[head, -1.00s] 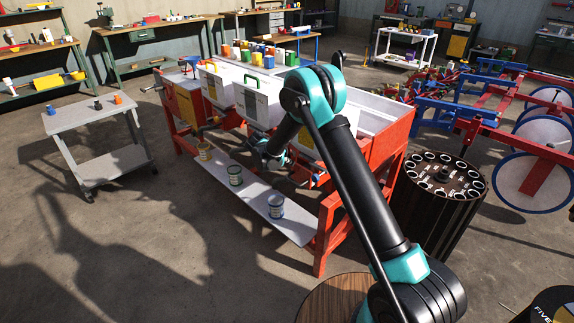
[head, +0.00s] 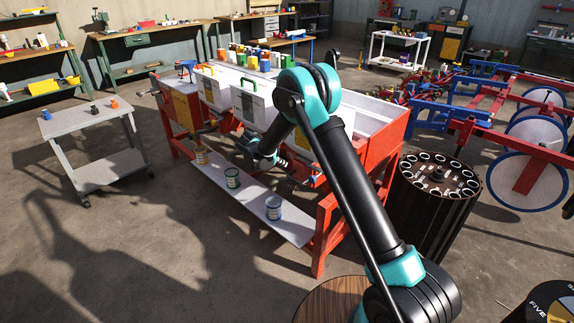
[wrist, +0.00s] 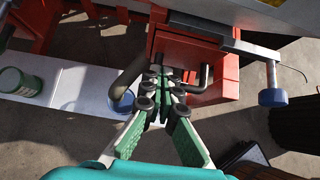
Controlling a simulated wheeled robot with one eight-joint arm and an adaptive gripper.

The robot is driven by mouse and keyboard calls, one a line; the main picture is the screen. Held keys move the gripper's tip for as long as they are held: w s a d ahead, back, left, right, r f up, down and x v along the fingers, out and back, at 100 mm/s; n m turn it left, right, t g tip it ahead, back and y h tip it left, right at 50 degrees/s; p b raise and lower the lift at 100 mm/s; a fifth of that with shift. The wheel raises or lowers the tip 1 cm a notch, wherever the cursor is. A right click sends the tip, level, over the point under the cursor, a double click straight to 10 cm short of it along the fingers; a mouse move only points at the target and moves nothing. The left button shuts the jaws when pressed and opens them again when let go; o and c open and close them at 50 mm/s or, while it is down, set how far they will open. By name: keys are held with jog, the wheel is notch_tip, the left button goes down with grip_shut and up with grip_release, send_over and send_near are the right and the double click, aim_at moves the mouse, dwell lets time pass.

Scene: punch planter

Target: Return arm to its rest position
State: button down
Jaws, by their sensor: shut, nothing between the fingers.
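My teal and black arm reaches over the red-framed planter (head: 393,151). In the wrist view, my gripper (wrist: 166,82) has its green-padded fingers brought together at the tips, with nothing between them. It is over the planter's red frame. In the head view the wrist end hangs at the planter's front, above the grey shelf (head: 247,200), and its fingers are too small to make out clearly. The white hopper boxes (head: 253,106) stand behind the arm. One has a green handle and another a yellow one.
Several cans, such as the front one (head: 273,208), stand on the shelf below my wrist. A grey cart (head: 85,122) stands to the left. A dark drum (head: 436,200) is close on the right, with red and blue frames beyond.

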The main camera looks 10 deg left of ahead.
jog(key=v, duration=0.7)
jog(key=s+d+r+m+g+y, duration=0.1)
jog(key=s+d+r+m, duration=0.2)
jog(key=s+d+m, duration=0.35)
jog(key=s+d+r+m+g+y, duration=0.1)
jog(key=s+d+r+m, duration=0.15)
jog(key=d, duration=0.75)
jog(key=s+d+r+m+g+y, duration=0.1)
jog(key=s+d+r+m, duration=0.1)
jog(key=s+d+m, duration=0.5)
jog(key=s+d+f+m+y, duration=0.1)
jog(key=s+d+m, duration=0.4)
jog(key=s, duration=0.6)
jog(key=s+d+f+m+y, duration=0.1)
jog(key=s+d+f+m, duration=0.1)
jog(key=s+d+m, duration=0.4)
jog(key=shift+s+d+f+m+y, duration=0.25)
jog(key=shift+s+m, duration=0.45)
jog(key=shift+s, duration=1.65)
